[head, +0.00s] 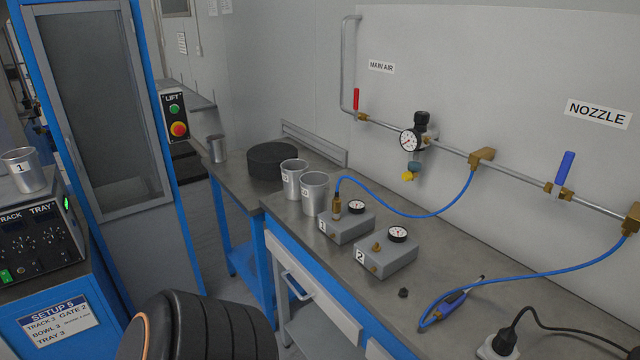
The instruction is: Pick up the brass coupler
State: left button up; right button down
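The brass coupler (337,205) stands upright on top of grey box 1 (345,228) on the workbench. A blue hose (400,210) runs from the coupler's top to a brass fitting (481,158) on the wall pipe. The coupler appears seated on the box's port; how it is fastened cannot be seen. A round gauge sits beside it on the same box. Grey box 2 (388,258), with a gauge and a bare brass port, is to the right. Neither gripper is in view. A dark ribbed part, probably of my arm, shows at the bottom left.
Two metal cups (314,193) stand close left of box 1. A blue air nozzle (451,303), a small black knob (403,292) and a black plug (505,341) lie at the front right. The bench (440,262) is bare between box 2 and the nozzle hose.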

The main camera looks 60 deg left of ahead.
aim_at(336, 205)
jog(key=u, duration=2)
